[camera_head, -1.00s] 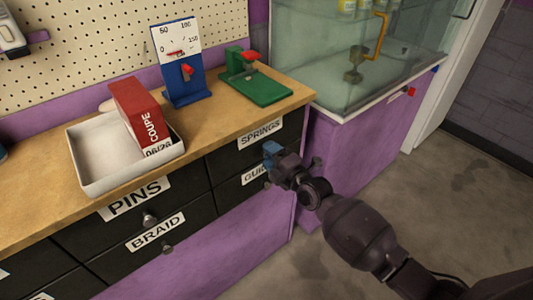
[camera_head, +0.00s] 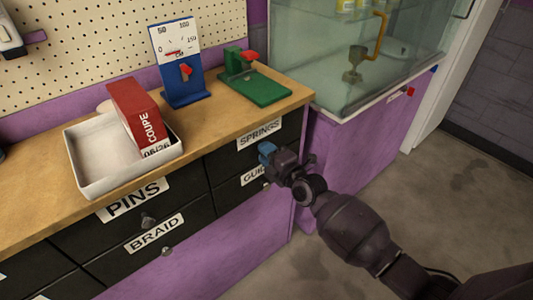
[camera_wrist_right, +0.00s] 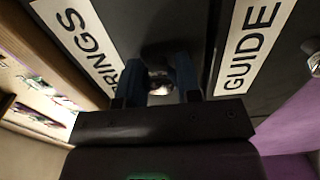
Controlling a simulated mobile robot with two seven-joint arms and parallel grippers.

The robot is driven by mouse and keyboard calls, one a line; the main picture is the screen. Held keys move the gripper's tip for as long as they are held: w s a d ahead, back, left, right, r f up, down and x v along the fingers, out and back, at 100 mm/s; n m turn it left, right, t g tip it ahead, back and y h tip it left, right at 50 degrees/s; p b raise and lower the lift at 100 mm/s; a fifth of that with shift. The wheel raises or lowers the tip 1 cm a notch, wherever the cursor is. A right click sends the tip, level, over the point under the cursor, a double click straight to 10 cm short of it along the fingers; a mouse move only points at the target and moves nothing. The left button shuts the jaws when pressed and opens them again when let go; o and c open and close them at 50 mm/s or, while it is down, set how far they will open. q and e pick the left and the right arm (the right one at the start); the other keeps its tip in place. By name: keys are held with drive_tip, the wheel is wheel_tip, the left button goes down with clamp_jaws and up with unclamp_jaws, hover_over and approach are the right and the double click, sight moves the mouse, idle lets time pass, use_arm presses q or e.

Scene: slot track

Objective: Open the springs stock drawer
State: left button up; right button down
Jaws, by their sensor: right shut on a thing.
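The springs drawer (camera_head: 232,157) is a black drawer front at the top right of the cabinet, with a white SPRINGS label (camera_head: 259,133). It looks flush with the cabinet. My right gripper (camera_head: 267,152) has blue fingertips at this drawer front, just below the label. In the right wrist view my fingers (camera_wrist_right: 158,82) are shut around a shiny round knob (camera_wrist_right: 159,88), with the SPRINGS label (camera_wrist_right: 88,38) on the left and the GUIDE label (camera_wrist_right: 252,45) on the right. The fingers hide part of the knob. My left gripper is not in view.
The GUIDE drawer (camera_head: 229,192) lies directly below. PINS (camera_head: 107,226) and BRAID (camera_head: 120,254) drawers are to the left. On the wooden top stand a white tray (camera_head: 88,185) with a red box (camera_head: 137,112), a blue gauge (camera_head: 184,90) and a green device (camera_head: 262,90). Open floor (camera_head: 455,190) is at right.

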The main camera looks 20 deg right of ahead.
use_arm(q)
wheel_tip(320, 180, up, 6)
drive_tip(key=p, duration=0.8)
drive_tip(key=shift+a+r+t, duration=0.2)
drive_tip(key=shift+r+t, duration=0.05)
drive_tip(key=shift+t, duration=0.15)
use_arm(e)
drive_tip(key=v, duration=2.3)
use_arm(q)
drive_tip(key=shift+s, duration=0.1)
use_arm(e)
drive_tip(key=shift+s, duration=0.15)
drive_tip(key=c, duration=1.1)
unclamp_jaws()
drive_tip(key=shift+o, duration=1.4)
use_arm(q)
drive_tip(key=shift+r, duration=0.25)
use_arm(e)
drive_tip(key=shift+r, duration=0.1)
drive_tip(key=shift+s, duration=0.1)
